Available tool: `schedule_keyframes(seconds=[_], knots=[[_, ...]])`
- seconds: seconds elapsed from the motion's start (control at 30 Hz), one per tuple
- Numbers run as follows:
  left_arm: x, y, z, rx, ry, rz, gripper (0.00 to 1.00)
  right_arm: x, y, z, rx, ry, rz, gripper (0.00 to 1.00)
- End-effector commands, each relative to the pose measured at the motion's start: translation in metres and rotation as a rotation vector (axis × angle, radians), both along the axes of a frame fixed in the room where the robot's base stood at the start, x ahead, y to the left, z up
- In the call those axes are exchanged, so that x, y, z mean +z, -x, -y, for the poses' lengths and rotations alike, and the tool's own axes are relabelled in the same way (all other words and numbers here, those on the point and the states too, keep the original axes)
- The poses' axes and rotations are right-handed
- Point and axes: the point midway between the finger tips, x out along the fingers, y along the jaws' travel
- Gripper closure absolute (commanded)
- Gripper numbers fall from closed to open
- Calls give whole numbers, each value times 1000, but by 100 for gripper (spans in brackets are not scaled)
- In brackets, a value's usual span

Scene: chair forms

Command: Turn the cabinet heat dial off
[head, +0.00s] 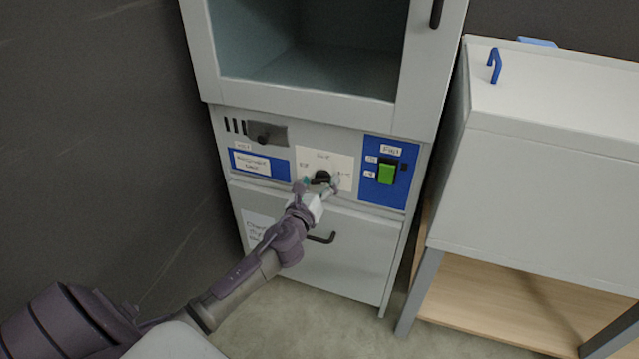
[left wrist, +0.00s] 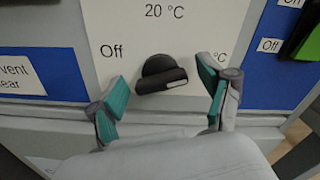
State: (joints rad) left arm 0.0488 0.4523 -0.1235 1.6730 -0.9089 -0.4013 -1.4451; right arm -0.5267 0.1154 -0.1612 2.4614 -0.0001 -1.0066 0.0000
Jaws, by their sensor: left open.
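The heat dial (head: 321,177) is a black knob on a white plate (head: 341,167) on the front panel of the grey cabinet (head: 400,210). In the left wrist view the dial (left wrist: 161,75) shows between my fingers, with the plate marked "Off" at left, "20 °C" on top and "°C" at right. A white mark on its bar points to the right, toward the "°C" side. My left gripper (head: 318,186) is open, with its teal-padded fingers (left wrist: 162,96) on either side of the dial; both look apart from it. My right gripper is not in view.
A green switch (head: 387,173) on a blue panel sits right of the dial plate. A grey vent slider (head: 264,134) and blue label are at left. A drawer with a black handle (head: 320,238) is below. A white box on legs (head: 560,200) stands at right.

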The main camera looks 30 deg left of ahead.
Motion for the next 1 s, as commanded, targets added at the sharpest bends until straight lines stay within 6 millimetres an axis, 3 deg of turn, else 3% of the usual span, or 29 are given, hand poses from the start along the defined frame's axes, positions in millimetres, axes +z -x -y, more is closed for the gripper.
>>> schedule_keyframes(seconds=[0.23, 0.6, 1.0], knots=[[0, -1, 0, -1, 0, -1, 21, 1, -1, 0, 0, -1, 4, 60], [0, 0, 0, 0, 1, 0, 81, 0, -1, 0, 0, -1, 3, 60], [0, 0, 0, 0, 83, 19, 81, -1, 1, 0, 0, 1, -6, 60]])
